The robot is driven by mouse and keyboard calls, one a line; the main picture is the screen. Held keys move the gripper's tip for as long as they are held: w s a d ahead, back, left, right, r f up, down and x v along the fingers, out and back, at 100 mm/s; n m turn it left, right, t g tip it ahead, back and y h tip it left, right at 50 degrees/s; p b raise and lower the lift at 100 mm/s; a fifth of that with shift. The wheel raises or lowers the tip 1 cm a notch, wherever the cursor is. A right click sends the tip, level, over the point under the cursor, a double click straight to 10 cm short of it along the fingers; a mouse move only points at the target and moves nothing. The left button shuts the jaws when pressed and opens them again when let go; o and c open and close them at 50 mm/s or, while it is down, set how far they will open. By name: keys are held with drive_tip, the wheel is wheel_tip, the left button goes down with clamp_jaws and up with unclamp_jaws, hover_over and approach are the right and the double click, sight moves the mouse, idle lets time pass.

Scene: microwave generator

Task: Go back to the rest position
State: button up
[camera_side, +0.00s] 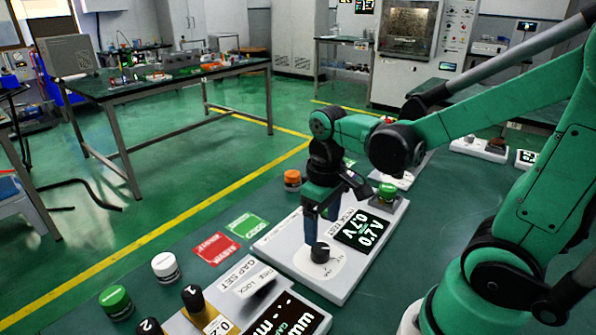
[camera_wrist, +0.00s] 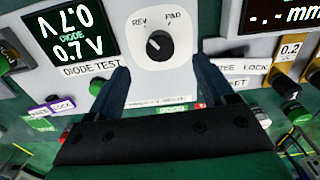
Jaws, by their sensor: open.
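My gripper (camera_side: 320,222) points down over the white diode test panel (camera_side: 281,243). In the wrist view my gripper (camera_wrist: 160,82) is open, with its two dark blue fingers apart and nothing between them. Just beyond the fingertips is a black rotary knob (camera_wrist: 159,43) on a white round plate marked REV and FWD. The knob also shows in the side view (camera_side: 320,252), just below the fingers. The fingers look clear of the knob, though the exact gap is hard to judge. The panel's display (camera_side: 362,230) reads 0.7 V.
A gap set panel (camera_side: 236,283) stands in front with black-topped cylinders (camera_side: 193,297). Orange (camera_side: 292,180), white (camera_side: 165,266) and green (camera_side: 115,301) capped jars stand on the bench. Red (camera_side: 215,248) and green (camera_side: 248,226) labels lie flat. The space above the panels is open.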

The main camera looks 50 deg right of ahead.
drive_tip(key=w+a+r+t, duration=0.2)
drive_tip(key=a+r+t, duration=0.1)
drive_tip(key=r+t, duration=0.2)
drive_tip(key=shift+w+a+r+t, duration=0.15)
drive_tip(key=shift+a+t, duration=0.1)
drive_tip(key=shift+t, duration=0.85)
